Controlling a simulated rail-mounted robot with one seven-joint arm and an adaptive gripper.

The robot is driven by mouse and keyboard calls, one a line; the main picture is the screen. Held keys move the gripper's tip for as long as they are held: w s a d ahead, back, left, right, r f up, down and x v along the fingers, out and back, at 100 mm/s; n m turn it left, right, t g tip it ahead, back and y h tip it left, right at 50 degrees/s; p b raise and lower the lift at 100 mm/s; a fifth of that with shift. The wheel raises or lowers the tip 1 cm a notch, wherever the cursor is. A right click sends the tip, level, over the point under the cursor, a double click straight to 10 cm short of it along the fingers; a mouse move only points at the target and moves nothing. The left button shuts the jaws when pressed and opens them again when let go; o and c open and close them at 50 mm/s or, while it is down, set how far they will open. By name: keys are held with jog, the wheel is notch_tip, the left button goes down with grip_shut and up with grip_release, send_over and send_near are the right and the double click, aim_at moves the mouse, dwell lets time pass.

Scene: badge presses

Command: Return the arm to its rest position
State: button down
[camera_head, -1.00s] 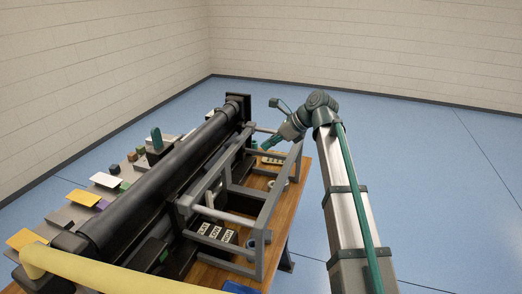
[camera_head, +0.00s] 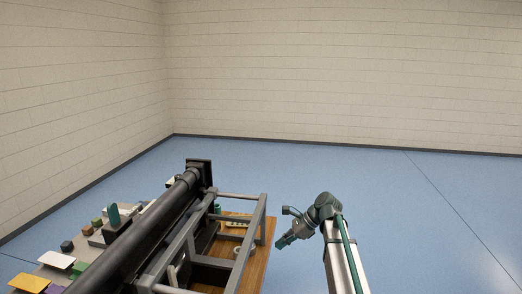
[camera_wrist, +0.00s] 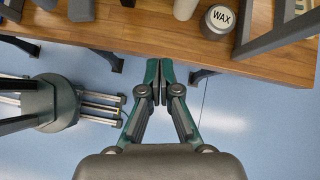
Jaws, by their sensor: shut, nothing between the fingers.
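My gripper (camera_head: 281,243) hangs at the end of my arm in the head view, just right of the wooden table (camera_head: 256,262), over the blue floor. In the wrist view my gripper (camera_wrist: 158,100) shows its two green and grey fingers shut together, with nothing between them. Its tips point at the table's edge (camera_wrist: 130,43), and the floor shows beneath. My arm reaches up from the bottom of the head view and bends at the dark elbow-like joint.
A grey metal frame (camera_head: 258,225) and a long black roller (camera_head: 150,232) stand on the table. A jar marked WAX (camera_wrist: 217,22) sits near the table's edge. Cards and small blocks lie at the left. The floor right of my arm is clear.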

jog(key=s+d+f+n+g+h, duration=0.1)
jog(key=s+f+n, duration=0.1)
jog(key=s+f, duration=0.7)
jog(key=s+f+n+g+h+b, duration=0.15)
jog(key=s+f, duration=0.35)
jog(key=f, duration=0.8)
jog(key=s+d+f+n+g+h, duration=0.1)
jog(key=s+f+n, duration=0.2)
jog(key=s+f, duration=0.6)
jog(key=s+d+f+n+g+h, duration=0.1)
jog(key=s+d+f+n, duration=0.1)
jog(key=s+f, duration=0.4)
jog(key=s+d+f+n+g+h, duration=0.1)
jog(key=s+f+n, duration=0.4)
jog(key=s, duration=1.1)
jog(key=s+d+f+n+g+h, duration=0.1)
jog(key=s+d+f+n+h, duration=0.2)
jog(key=s+f, duration=0.3)
jog(key=s+d+n+b, duration=0.1)
jog(key=s, duration=0.4)
jog(key=shift+f+g, duration=0.35)
jog(key=shift+f, duration=0.05)
jog(key=c, duration=1.9)
grip_release()
